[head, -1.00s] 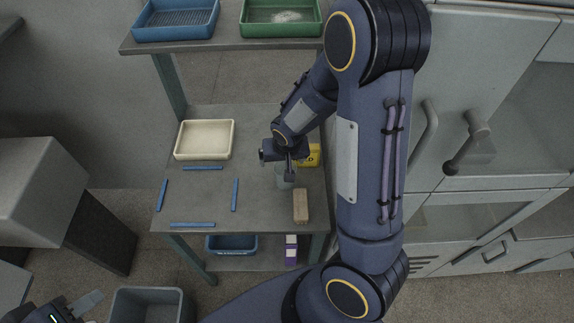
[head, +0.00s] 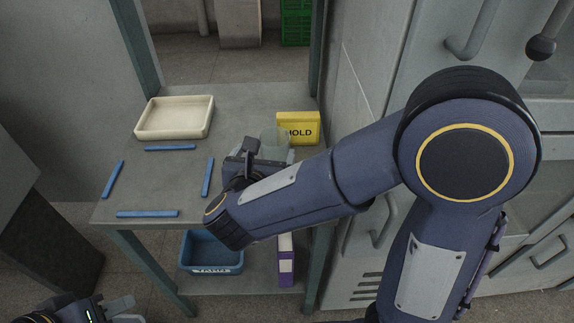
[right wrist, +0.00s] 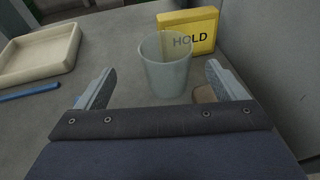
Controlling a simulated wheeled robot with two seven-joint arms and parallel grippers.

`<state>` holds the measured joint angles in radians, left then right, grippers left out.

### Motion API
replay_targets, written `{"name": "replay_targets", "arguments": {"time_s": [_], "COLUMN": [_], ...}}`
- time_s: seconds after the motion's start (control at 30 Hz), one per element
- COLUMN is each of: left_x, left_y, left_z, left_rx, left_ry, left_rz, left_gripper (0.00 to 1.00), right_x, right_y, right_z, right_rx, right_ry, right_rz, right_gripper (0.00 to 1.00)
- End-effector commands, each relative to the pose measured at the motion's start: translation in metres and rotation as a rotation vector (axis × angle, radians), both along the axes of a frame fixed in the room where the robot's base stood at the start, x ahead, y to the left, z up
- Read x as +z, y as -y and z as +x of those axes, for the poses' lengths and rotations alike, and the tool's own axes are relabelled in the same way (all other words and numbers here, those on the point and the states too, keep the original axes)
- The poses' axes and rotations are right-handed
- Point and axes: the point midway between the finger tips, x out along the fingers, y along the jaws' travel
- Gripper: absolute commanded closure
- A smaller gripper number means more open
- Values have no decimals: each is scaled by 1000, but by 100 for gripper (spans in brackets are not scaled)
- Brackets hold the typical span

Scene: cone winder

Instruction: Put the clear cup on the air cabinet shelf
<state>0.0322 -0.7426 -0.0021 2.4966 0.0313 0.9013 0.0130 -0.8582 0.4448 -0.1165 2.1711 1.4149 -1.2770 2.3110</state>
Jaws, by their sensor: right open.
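The clear cup (head: 275,141) stands upright on the grey table in front of the yellow HOLD box. In the right wrist view, the cup (right wrist: 166,72) is centred ahead of my right gripper (right wrist: 161,76), whose fingers are spread with one to each side, apparently not touching it. In the head view, my right gripper (head: 262,153) is low over the table beside the cup, partly hidden by its own wrist. My left gripper (head: 124,311) is open and empty at the lower left. A grey cabinet (head: 373,62) with handles stands at the right; I cannot see its shelf clearly.
The yellow HOLD box (head: 298,127) is close behind the cup. A brown block (right wrist: 204,94) lies near my right finger. A cream tray (head: 175,117) and blue strips (head: 147,213) lie left. A blue bin (head: 212,252) and purple box (head: 286,262) are below.

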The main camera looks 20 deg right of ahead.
Motion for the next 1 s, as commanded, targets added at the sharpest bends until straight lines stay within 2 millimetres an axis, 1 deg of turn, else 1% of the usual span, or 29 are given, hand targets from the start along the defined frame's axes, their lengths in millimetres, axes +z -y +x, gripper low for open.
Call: {"name": "replay_targets", "arguments": {"time_s": [0.27,0.43,0.53,0.67,0.87,1.0], "left_x": [3,6,6,6,6,6], "left_y": [0,0,0,0,0,0], "left_z": [0,0,0,0,0,0], "left_rx": [0,0,0,0,0,0], "left_ry": [1,1,1,0,0,0], "left_rz": [0,0,0,0,0,0], "left_gripper": [64,64,64,64,64,64], "right_x": [-7,-13,-18,-20,-20,-20], "right_y": [17,33,38,41,41,41], "right_z": [24,44,55,61,61,61], "right_rx": [-10,-10,-10,-6,-6,-6], "right_ry": [-1,-2,-1,-1,0,0], "right_rz": [3,1,2,1,2,2], "right_gripper": [9,9,9,9,9,27]}}
